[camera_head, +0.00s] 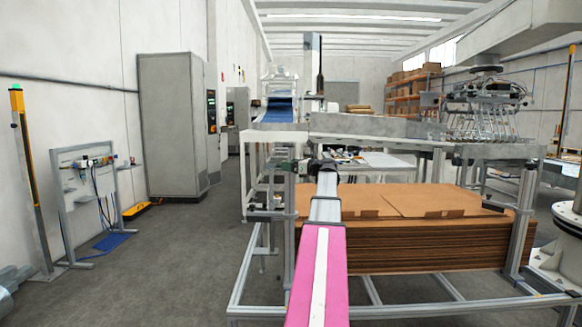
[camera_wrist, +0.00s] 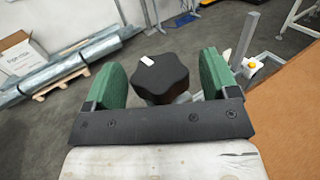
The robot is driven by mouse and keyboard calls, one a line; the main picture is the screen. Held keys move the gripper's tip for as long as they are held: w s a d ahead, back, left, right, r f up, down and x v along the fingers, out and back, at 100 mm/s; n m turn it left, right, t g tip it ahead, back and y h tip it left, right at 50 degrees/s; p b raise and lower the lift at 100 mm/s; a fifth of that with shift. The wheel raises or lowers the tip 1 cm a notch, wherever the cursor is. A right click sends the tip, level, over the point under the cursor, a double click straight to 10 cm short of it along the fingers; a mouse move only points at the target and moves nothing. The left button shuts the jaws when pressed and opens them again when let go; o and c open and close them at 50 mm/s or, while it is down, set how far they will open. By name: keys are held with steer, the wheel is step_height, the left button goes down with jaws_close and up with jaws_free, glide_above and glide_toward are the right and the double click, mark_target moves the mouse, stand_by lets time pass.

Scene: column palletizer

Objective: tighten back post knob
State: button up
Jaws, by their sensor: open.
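A black star-shaped knob (camera_wrist: 160,78) sits in the middle of the wrist view, between the two green finger pads of my gripper (camera_wrist: 163,82). Gaps show on both sides of the knob, so the pads do not visibly touch it. My gripper is open. A metal post shows partly behind the knob; the rest is hidden. In the head view my pink and grey arm reaches forward to the metal frame, and my gripper (camera_head: 322,164) is small and dark at its end near a frame post (camera_head: 289,215). The knob cannot be made out there.
A stack of flat cardboard (camera_head: 410,240) lies in the metal frame (camera_head: 400,282) right of my arm. A grey cabinet (camera_head: 172,125) and a panel stand (camera_head: 85,200) are at the left.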

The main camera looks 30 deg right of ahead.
steer(key=c, duration=0.9)
steer(key=shift+s+a+m+t+h, duration=0.1)
steer(key=shift+m+t+h, duration=0.25)
steer(key=shift+h, duration=0.25)
steer(key=shift+a+m+t+h, duration=0.1)
steer(key=shift+m+t+h, duration=0.25)
steer(key=shift+m+h, duration=0.35)
steer(key=m+h, duration=0.1)
steer(key=h, duration=0.1)
steer(key=m+t+h, duration=0.1)
steer(key=m+h, duration=0.1)
steer(key=h, duration=0.1)
steer(key=shift+a, duration=0.15)
steer(key=shift+m+h, duration=1.75)
steer(key=shift+h, duration=0.95)
steer(key=shift+m+g+h, duration=0.8)
steer(key=shift+m+h, duration=0.4)
steer(key=shift+h, duration=0.6)
